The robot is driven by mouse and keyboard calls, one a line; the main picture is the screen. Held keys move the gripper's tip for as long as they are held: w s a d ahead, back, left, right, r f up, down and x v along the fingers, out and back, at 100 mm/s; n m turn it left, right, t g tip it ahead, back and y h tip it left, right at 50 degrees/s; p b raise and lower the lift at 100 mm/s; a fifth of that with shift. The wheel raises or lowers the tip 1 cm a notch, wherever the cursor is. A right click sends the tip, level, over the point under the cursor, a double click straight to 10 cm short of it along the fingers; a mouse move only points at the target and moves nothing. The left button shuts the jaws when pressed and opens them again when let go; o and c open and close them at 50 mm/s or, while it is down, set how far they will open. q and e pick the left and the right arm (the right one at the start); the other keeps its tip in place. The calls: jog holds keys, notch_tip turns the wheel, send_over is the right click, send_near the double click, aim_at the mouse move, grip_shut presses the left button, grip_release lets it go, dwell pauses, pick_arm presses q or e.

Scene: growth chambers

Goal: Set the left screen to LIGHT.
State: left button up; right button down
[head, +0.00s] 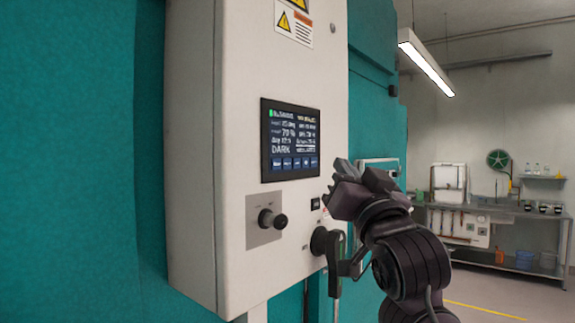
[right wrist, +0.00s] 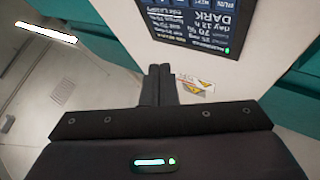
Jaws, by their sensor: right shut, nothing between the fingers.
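The screen (head: 290,142) is a dark display with white text on the front of a pale control box (head: 240,130). Its large word reads DARK, and a row of small blue buttons runs along its bottom. In the right wrist view the screen (right wrist: 192,22) shows upside down at the top, still reading DARK. My right gripper (head: 350,186) is just right of and below the screen's lower right corner in the head view. Its fingers (right wrist: 161,72) are shut together and empty, and appear apart from the screen. My left gripper is not in view.
Below the screen are a black knob (head: 272,219) on a grey plate, a small dark switch (head: 315,203) and a black handle (head: 333,255) close to my right wrist. Teal chamber walls (head: 70,150) flank the box. A workbench (head: 490,213) stands far right.

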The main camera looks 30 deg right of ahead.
send_near(291, 156)
jog(key=shift+s+d+x, duration=0.1)
jog(key=shift+d+x, duration=0.1)
jog(key=shift+x, duration=0.85)
jog(key=shift+s+d+x, duration=0.1)
jog(key=shift+d+x, duration=0.1)
jog(key=shift+x, duration=0.85)
jog(key=shift+w+r, duration=0.15)
jog(key=shift+r, duration=0.05)
jog(key=shift+w+a, duration=0.15)
jog(key=shift+w, duration=0.1)
jog(key=shift+w+a, duration=0.1)
jog(key=shift+w, duration=0.15)
dwell(1.1)
jog(key=shift+s+d, duration=0.25)
jog(key=shift+s, duration=0.4)
jog(key=shift+s+d+b, duration=0.15)
jog(key=shift+s+d, duration=0.15)
jog(key=shift+s, duration=0.45)
jog(key=shift+s+d+b, duration=0.1)
jog(key=shift+s+d, duration=0.25)
jog(key=shift+s, duration=0.4)
jog(key=shift+s+d+b, duration=0.15)
jog(key=shift+s+d, duration=0.15)
jog(key=shift+s, duration=0.5)
dwell(0.8)
